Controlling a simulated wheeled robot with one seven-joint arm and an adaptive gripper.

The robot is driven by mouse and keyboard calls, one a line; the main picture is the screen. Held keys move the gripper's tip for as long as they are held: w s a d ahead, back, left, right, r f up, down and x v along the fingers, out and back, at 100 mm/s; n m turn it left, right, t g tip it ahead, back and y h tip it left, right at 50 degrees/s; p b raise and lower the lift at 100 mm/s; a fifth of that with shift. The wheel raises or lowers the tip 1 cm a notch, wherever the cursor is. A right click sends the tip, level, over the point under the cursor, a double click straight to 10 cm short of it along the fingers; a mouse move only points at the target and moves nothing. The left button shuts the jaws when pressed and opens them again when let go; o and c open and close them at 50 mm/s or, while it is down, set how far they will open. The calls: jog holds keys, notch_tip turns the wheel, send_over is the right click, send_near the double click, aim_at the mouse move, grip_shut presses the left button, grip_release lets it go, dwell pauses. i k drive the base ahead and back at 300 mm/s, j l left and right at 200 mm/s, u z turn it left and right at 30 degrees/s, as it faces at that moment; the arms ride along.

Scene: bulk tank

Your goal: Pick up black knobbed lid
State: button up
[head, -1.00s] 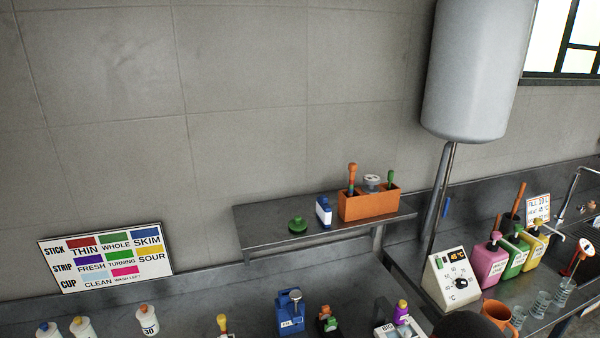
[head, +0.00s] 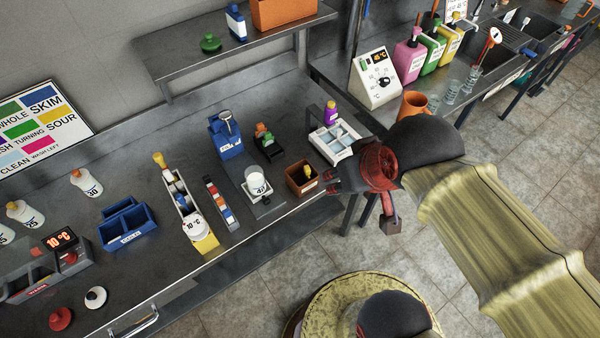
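I cannot make out a black knobbed lid for certain. At the lower left of the head view, a red knobbed lid (head: 61,319) lies on the steel bench. Beside it is a small white lid with a dark knob (head: 96,297). A green knobbed lid (head: 210,43) sits on the raised shelf. My gripper (head: 333,181) is at the right front edge of the bench, close to a brown box, far from these lids. It is seen from above and its finger opening is unclear. I see nothing held in it.
The steel bench (head: 150,205) carries white bottles, a blue tray (head: 126,227), a yellow-based rack (head: 185,205), a brown box (head: 301,179) and a white divided tray (head: 335,141). A 10 °C display unit (head: 62,245) stands at left. A metal handle (head: 135,322) is at the front edge.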

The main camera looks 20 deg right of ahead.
aim_at(95, 298)
jog(key=u, duration=2.15)
jog(key=i+l+z, duration=0.1)
jog(key=z, duration=1.45)
jog(key=u, duration=1.7)
jog(key=i+j, duration=0.1)
jog(key=i, duration=0.3)
